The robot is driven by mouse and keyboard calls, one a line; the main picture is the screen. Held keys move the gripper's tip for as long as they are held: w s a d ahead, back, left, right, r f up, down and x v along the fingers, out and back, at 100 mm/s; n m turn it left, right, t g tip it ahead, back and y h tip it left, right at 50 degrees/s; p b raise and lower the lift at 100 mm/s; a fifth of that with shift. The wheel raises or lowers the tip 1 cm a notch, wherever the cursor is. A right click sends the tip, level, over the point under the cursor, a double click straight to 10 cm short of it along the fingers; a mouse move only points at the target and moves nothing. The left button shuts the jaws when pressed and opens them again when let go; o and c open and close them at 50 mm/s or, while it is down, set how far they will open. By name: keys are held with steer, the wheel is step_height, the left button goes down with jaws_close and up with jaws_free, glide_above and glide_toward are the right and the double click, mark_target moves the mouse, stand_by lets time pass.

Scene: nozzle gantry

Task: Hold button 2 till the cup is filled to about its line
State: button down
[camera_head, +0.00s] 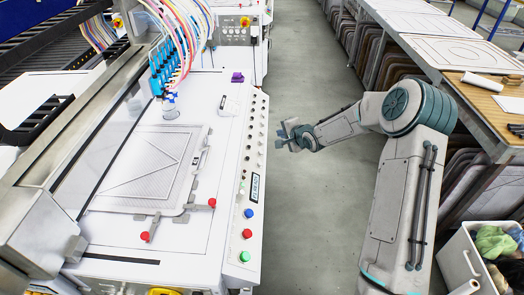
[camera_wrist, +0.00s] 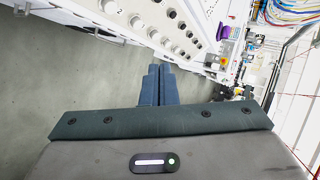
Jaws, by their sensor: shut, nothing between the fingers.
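A small whitish cup (camera_head: 171,111) stands on the white machine bed under the row of blue nozzles (camera_head: 160,72). Its line and fill level are too small to make out. A row of small round buttons (camera_head: 254,133) runs along the machine's right edge; the buttons also show in the wrist view (camera_wrist: 163,34).
Red, blue and green buttons (camera_head: 248,213) sit near the panel's front end. A flat frame (camera_head: 150,170) with red knobs lies on the bed. A purple block (camera_head: 237,77) stands farther back. The aisle floor (camera_head: 308,200) is clear; a worktable (camera_head: 480,100) stands at right.

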mark_target(261, 152)
steer(key=shift+a+f, duration=0.1)
steer(key=shift+f, duration=0.05)
steer(key=a+f+b, duration=0.5)
steer(key=f+b, duration=0.2)
steer(key=b, duration=0.2)
steer(key=shift+b, duration=0.3)
stand_by(2.1)
steer(key=shift+a+f+b, duration=0.2)
steer(key=shift+f+b, duration=0.1)
steer(key=shift+a+f+b, duration=0.3)
steer(key=shift+f+b, duration=0.15)
stand_by(3.7)
